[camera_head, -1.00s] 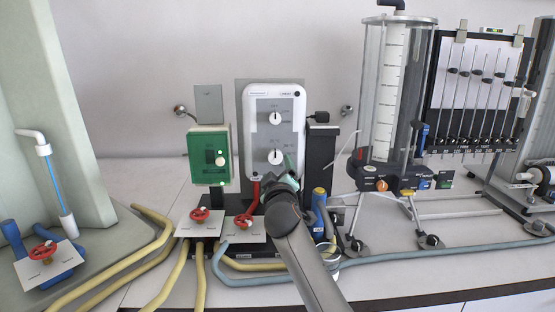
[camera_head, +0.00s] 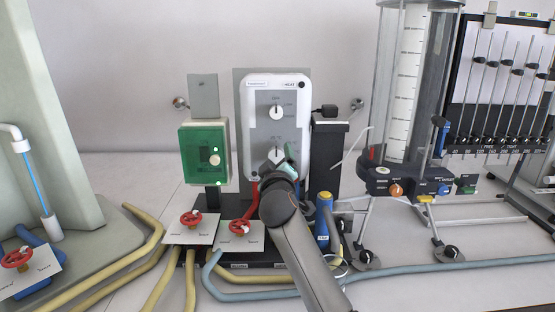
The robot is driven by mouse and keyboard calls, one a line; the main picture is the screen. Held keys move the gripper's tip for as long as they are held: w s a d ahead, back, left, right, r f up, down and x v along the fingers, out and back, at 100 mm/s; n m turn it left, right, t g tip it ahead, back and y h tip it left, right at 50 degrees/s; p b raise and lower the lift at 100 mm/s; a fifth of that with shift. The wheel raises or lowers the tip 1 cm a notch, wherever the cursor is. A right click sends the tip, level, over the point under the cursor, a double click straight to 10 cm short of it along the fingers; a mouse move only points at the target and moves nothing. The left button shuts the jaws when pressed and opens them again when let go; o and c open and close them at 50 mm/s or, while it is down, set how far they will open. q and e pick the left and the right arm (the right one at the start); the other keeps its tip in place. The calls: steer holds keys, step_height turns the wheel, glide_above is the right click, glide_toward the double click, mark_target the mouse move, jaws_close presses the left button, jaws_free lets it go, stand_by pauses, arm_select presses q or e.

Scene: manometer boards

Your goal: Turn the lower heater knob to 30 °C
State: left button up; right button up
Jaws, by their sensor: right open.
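The white heater unit (camera_head: 258,98) stands upright in the middle, with a grey face and two white knobs one above the other. The upper knob (camera_head: 276,112) is in clear view. The lower heater knob (camera_head: 276,155) shows only in part, just above my gripper; its scale is too small to read. My right gripper (camera_head: 288,158) is at the lower knob, its greenish fingers at the knob's lower right side. The gripper is open. Whether a finger touches the knob cannot be told. My left gripper is not in view.
A green box (camera_head: 193,155) stands left of the heater. Red valve handles (camera_head: 193,218) and yellow hoses (camera_head: 150,238) lie in front. A dark post (camera_head: 327,160) and blue bottle-like part (camera_head: 322,230) are close right. A clear cylinder (camera_head: 405,80) stands farther right.

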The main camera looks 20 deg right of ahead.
steer(key=shift+c, duration=0.3)
jaws_close()
stand_by(0.4)
